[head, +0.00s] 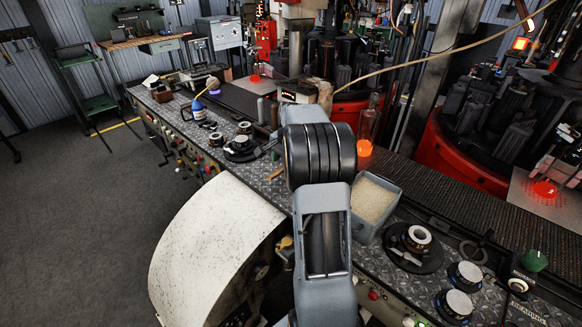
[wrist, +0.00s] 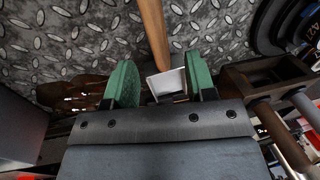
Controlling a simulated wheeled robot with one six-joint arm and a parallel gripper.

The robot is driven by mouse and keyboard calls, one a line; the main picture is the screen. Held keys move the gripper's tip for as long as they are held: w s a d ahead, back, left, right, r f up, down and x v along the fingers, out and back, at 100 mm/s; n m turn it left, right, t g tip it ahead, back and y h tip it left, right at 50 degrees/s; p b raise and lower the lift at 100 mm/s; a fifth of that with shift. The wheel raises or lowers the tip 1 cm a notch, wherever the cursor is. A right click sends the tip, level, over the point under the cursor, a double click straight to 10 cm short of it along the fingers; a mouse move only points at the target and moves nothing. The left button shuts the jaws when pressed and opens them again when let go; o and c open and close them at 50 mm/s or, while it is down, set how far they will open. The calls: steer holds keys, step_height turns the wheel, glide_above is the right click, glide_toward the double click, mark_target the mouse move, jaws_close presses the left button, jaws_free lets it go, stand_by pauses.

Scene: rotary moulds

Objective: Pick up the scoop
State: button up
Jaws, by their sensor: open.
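In the wrist view, my gripper (wrist: 159,64) is open, its two green pads spread apart. A brown wooden handle (wrist: 152,35) comes down from the top edge into the gap between the pads. A small pale, open-topped metal part (wrist: 168,84), which looks like the scoop's pan, shows between the pads near the gripper body. I cannot tell whether either pad touches it. In the head view, a short orange-brown stick (head: 277,173), possibly the same handle, lies on the bench left of my arm.
The chequered metal bench (head: 271,190) holds a grey bin of pale granules (head: 373,199) right of my arm. Black round moulds (head: 240,148) stand left, others (head: 412,245) right. A clear bottle with a glowing base (head: 366,131) stands behind. A brown open box (wrist: 262,76) is at the wrist view's right.

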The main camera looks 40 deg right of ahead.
mark_target(281, 168)
steer(key=f, duration=0.2)
steer(key=w+f, duration=0.1)
steer(key=f, duration=0.1)
steer(key=shift+a+f, duration=0.15)
steer(key=shift+f, duration=0.2)
jaws_close()
steer(key=shift+r, duration=0.1)
steer(key=shift+r, duration=0.55)
steer(key=s+a+r+b, duration=0.1)
steer(key=s+a+r, duration=0.7)
steer(key=s+r, duration=0.3)
steer(key=shift+s+r+b, duration=0.2)
steer(key=shift+r+b, duration=0.15)
steer(key=shift+r, duration=0.05)
